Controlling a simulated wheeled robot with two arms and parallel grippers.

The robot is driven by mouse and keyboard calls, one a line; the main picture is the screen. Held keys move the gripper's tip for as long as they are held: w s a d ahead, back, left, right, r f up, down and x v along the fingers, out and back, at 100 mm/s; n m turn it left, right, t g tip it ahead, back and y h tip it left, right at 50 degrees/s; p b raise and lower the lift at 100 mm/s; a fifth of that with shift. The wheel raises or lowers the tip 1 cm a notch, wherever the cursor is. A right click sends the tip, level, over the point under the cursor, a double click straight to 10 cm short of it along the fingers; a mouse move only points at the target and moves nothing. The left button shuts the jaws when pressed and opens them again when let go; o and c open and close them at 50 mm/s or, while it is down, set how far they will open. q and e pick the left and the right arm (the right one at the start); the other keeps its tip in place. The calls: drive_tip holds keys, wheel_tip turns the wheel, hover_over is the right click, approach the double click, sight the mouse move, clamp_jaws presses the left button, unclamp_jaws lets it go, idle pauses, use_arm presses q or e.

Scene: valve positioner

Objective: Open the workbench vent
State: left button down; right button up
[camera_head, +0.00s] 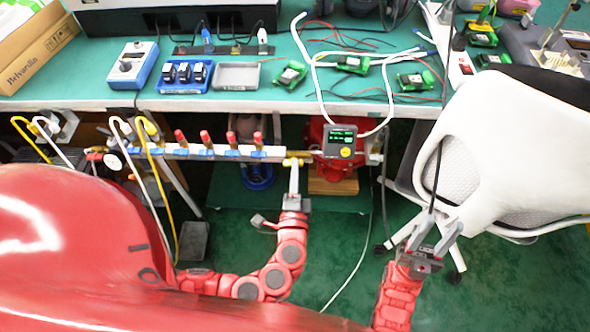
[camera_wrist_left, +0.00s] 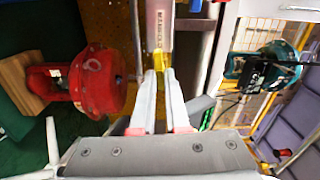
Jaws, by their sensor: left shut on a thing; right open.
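A manifold bar (camera_head: 225,153) runs under the front edge of the bench, with several red-handled valves on top. A small yellow handle (camera_head: 305,161) sits at its right end. In the left wrist view the yellow handle (camera_wrist_left: 160,58) is between my fingers, below the lettered bar (camera_wrist_left: 160,25). My left gripper (camera_head: 293,167) is shut on the yellow handle; the fingers partly hide it. The fingertips also show in the left wrist view (camera_wrist_left: 160,78). My right gripper (camera_head: 434,234) is open and empty, low at the right, in front of the white chair.
A positioner with a lit display (camera_head: 340,141) stands right of the handle, by a red actuator (camera_wrist_left: 100,80) on a wooden block. The green bench (camera_head: 340,80) above carries boards and cables. A white chair (camera_head: 500,140) stands at right. Hanging hoses (camera_head: 165,190) are at left.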

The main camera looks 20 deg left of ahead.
use_arm(q)
drive_tip(key=shift+f+m, duration=0.1)
drive_tip(key=shift+m, duration=0.4)
drive_tip(key=shift+d, duration=0.1)
drive_tip(key=c, duration=0.9)
unclamp_jaws()
drive_tip(key=b+v, duration=0.3)
drive_tip(key=v, duration=1.4)
drive_tip(key=shift+s, duration=0.25)
